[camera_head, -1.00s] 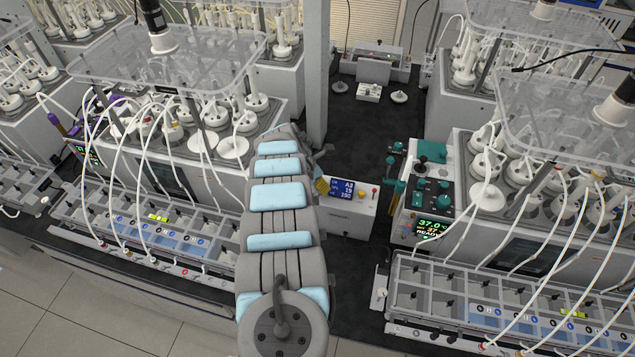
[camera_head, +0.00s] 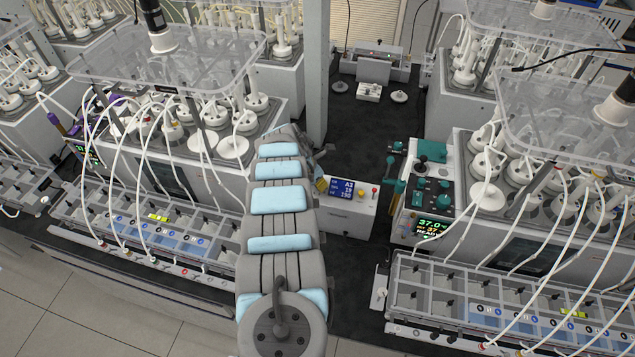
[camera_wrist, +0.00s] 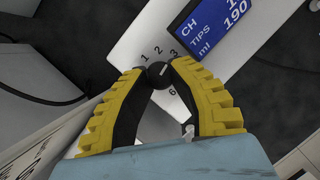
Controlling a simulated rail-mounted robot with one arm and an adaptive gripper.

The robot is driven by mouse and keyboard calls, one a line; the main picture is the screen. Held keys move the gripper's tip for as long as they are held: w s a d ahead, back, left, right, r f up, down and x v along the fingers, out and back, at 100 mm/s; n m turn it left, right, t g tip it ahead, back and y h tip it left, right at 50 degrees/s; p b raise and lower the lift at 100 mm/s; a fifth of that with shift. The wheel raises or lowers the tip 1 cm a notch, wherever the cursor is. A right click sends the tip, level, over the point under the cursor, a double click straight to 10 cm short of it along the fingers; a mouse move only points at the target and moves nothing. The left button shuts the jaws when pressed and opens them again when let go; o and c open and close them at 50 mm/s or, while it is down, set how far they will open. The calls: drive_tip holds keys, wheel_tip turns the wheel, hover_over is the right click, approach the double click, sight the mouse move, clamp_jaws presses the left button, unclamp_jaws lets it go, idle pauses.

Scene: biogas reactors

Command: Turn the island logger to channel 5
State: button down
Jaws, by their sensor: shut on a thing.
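The island logger (camera_head: 345,212) is a white box with a blue display (camera_head: 345,189) at mid-scene in the head view. The wrist view shows the logger's face (camera_wrist: 130,40) with a black round knob (camera_wrist: 159,74) and printed numbers. I can read 1, 2, 3 and 6; other numbers are hidden by the fingers. The knob's pale pointer mark appears turned toward 3. My gripper (camera_wrist: 159,76) has yellow-and-black fingers shut on the knob from both sides. In the head view my arm mostly hides the gripper.
Racks of tubed bottles flank both sides. The dark bench behind the logger is mostly clear.

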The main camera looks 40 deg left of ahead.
drive_tip(key=b, duration=0.3)
drive_tip(key=shift+f+m, duration=0.3)
drive_tip(key=shift+f, duration=0.1)
drive_tip(key=shift+b, duration=0.45)
drive_tip(key=m+h+b, duration=0.1)
drive_tip(key=m+b, duration=0.2)
drive_tip(key=b, duration=0.5)
drive_tip(key=shift+a+f+b, duration=0.1)
drive_tip(key=shift+a+b, duration=0.05)
drive_tip(key=shift+b, duration=0.2)
drive_tip(key=shift+g+h+b, duration=0.3)
drive_tip(key=shift+b, duration=0.55)
drive_tip(key=shift+r+m+b, duration=0.25)
drive_tip(key=shift+m+b, duration=0.05)
drive_tip(key=shift+b, duration=0.1)
drive_tip(key=shift+r, duration=0.1)
drive_tip(key=c, duration=0.8)
unclamp_jaws()
drive_tip(key=shift+r, duration=0.1)
